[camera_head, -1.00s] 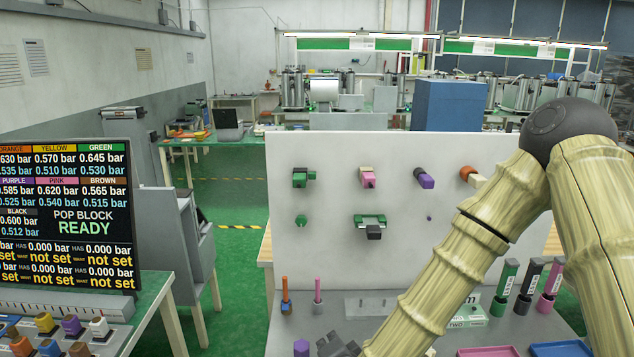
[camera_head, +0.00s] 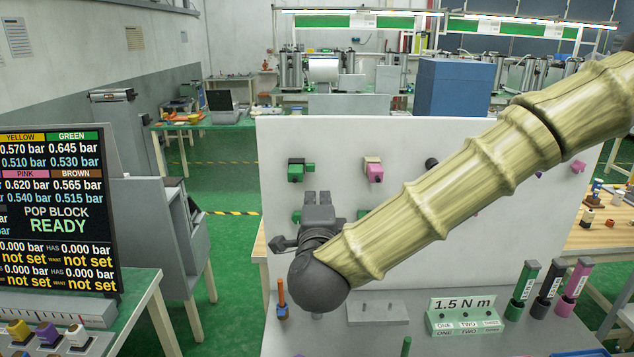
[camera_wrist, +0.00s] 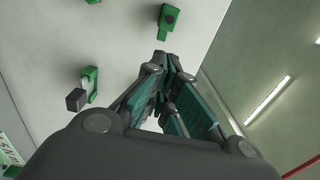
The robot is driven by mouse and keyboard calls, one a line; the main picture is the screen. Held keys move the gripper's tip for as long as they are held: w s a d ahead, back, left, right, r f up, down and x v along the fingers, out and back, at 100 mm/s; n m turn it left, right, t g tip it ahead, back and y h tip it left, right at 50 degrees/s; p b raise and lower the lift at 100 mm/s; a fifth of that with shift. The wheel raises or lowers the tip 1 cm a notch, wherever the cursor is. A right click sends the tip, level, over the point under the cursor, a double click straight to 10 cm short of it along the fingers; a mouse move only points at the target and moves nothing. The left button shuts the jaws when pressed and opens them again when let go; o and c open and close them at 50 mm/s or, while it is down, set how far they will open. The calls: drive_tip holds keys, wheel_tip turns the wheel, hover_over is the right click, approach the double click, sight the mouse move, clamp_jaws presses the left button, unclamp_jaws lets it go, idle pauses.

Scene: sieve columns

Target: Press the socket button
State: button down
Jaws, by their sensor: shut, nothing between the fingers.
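My gripper (camera_head: 317,198) is in front of the left part of the white upright panel (camera_head: 400,140), fingers pointing up toward it in the head view. In the wrist view its fingers (camera_wrist: 165,58) are closed together with nothing between them. A green fitting with a dark round face (camera_wrist: 168,20) lies just beyond the fingertips, apart from them. A green bracket with a black block (camera_wrist: 88,88) sits left of the fingers. In the head view a green fitting (camera_head: 297,172) is on the panel above the gripper. I cannot tell which part is the socket button.
A pink fitting (camera_head: 373,172) is on the panel. Below are an orange peg (camera_head: 282,293), a grey plate (camera_head: 378,308), a green block reading 1.5 N m (camera_head: 465,318) and several upright tools. A screen (camera_head: 60,215) stands at left. My arm hides much of the panel's right.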

drive_tip(key=p, duration=0.5)
approach(310, 167)
drive_tip(key=w+d, duration=0.2)
drive_tip(key=w, duration=0.4)
drive_tip(key=shift+w+a+f+p, duration=0.1)
drive_tip(key=shift+w+f+p, duration=0.2)
drive_tip(key=shift+w, duration=0.25)
